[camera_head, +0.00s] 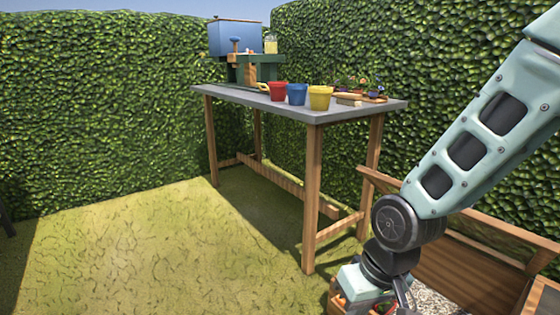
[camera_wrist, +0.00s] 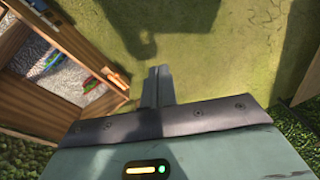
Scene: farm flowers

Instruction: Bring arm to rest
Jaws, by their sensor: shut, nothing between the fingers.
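My arm reaches down from the upper right in the head view, and its end hangs low beside a wooden planter box (camera_head: 470,270). In the wrist view my gripper (camera_wrist: 158,70) points down toward the grass, with its two fingers together and nothing between them. The planter box also shows at the left of the wrist view (camera_wrist: 40,105). In the head view the fingertips are largely cut off by the lower edge.
A table (camera_head: 375,107) stands ahead, bearing a red pot (camera_head: 277,92), a blue pot (camera_head: 297,94), a yellow pot (camera_head: 319,98), small flowers (camera_head: 362,84) and a blue box (camera_head: 233,38) at the back. Hedges enclose the lawn (camera_head: 150,250), which is open at left.

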